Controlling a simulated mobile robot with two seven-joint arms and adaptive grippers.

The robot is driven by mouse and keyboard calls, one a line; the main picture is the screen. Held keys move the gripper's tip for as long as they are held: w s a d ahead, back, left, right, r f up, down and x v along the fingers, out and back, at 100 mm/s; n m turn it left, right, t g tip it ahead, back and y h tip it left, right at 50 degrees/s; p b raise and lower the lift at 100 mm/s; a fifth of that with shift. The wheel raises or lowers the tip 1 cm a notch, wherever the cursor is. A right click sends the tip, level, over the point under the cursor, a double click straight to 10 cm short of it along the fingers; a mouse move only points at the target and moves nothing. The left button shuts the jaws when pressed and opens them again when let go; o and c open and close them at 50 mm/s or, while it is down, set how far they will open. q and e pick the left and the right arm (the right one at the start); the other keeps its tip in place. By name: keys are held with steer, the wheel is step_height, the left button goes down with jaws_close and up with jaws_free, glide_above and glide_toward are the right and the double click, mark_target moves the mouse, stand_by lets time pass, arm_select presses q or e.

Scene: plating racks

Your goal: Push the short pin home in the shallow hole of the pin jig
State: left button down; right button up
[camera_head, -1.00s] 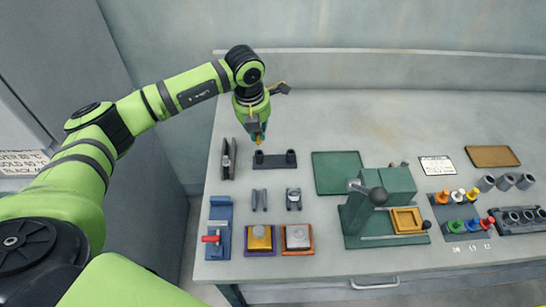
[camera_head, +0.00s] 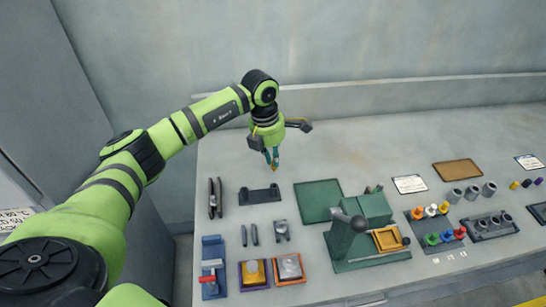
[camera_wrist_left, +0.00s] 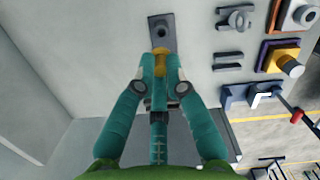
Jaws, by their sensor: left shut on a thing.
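In the left wrist view one end of the jig (camera_wrist_left: 162,22) shows with a round dark feature. My left gripper (camera_head: 273,165) is over the bench behind the jig in the head view. Its teal fingers (camera_wrist_left: 161,68) are shut on an orange-yellow piece, apparently the short pin (camera_wrist_left: 161,60). The pin appears in line with the jig, but I cannot tell whether it touches it. My right gripper is not in view.
Two grey bars (camera_head: 250,235) and a grey clamp piece (camera_head: 282,231) lie in front of the jig. Upright dark plates (camera_head: 215,198) stand left of it. A green mat (camera_head: 318,201) and a green press (camera_head: 360,225) are to the right. The table behind is clear.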

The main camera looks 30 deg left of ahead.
mark_target(272, 165)
arm_select(q)
steer(key=shift+w+f, duration=0.1)
steer(key=shift+a, duration=0.1)
steer(key=shift+f+b, duration=0.8)
steer(key=shift+b, duration=0.1)
steer(key=shift+f+b, duration=1.65)
steer(key=shift+f, duration=0.4)
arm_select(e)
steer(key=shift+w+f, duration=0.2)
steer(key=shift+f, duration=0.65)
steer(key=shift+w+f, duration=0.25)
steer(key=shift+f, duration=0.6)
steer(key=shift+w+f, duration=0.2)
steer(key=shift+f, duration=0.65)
arm_select(q)
steer(key=shift+b, duration=0.35)
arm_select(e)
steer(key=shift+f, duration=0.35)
arm_select(q)
steer(key=shift+f+b, duration=1.3)
steer(key=shift+f, duration=0.2)
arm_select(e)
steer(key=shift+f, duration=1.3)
arm_select(q)
steer(key=c, duration=1.2)
jaws_free()
